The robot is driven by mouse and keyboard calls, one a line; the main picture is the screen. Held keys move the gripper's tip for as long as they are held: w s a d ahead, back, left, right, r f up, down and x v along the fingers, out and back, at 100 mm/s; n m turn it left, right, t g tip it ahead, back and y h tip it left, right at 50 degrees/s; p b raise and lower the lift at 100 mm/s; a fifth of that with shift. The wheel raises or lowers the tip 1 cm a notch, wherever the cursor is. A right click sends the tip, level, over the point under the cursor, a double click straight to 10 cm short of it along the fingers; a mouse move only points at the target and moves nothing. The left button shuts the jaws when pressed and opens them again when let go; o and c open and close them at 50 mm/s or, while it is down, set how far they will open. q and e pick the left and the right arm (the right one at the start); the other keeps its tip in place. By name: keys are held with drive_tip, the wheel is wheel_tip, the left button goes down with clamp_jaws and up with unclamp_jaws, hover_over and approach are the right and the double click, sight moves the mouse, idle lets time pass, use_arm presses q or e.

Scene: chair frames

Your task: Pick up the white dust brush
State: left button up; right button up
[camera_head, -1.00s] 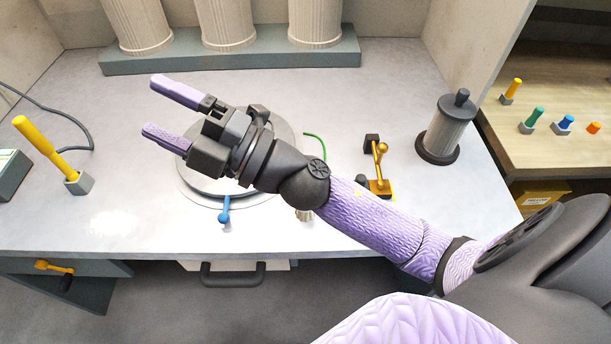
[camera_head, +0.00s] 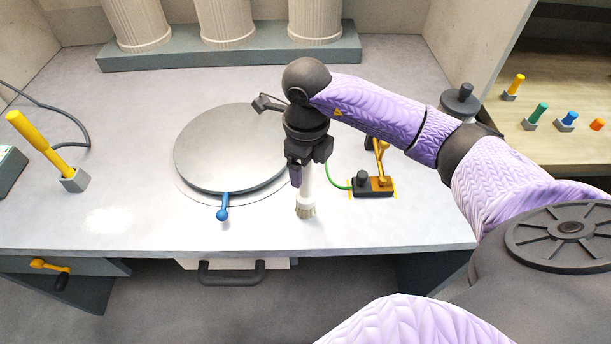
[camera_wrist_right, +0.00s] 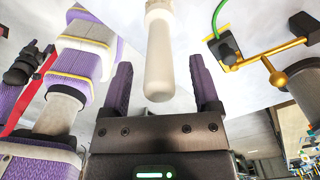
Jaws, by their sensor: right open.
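The white dust brush (camera_head: 306,194) stands upright on the table, bristles (camera_head: 305,211) down, near the front edge. My right gripper (camera_head: 301,178) points down over it and hides part of its handle. In the right wrist view the white handle (camera_wrist_right: 158,50) lies between the two purple fingers of my right gripper (camera_wrist_right: 162,88), with gaps on both sides. The right gripper is open and is not closed on the brush. My left gripper is not in the head view.
A round grey turntable (camera_head: 230,150) with a blue lever (camera_head: 223,212) is left of the brush. A black and gold device (camera_head: 374,187) with a green cable is close on its right. A yellow-handled tool (camera_head: 40,140) stands in a holder at the left.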

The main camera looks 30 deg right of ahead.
drive_tip(key=shift+f, duration=0.6)
clamp_jaws()
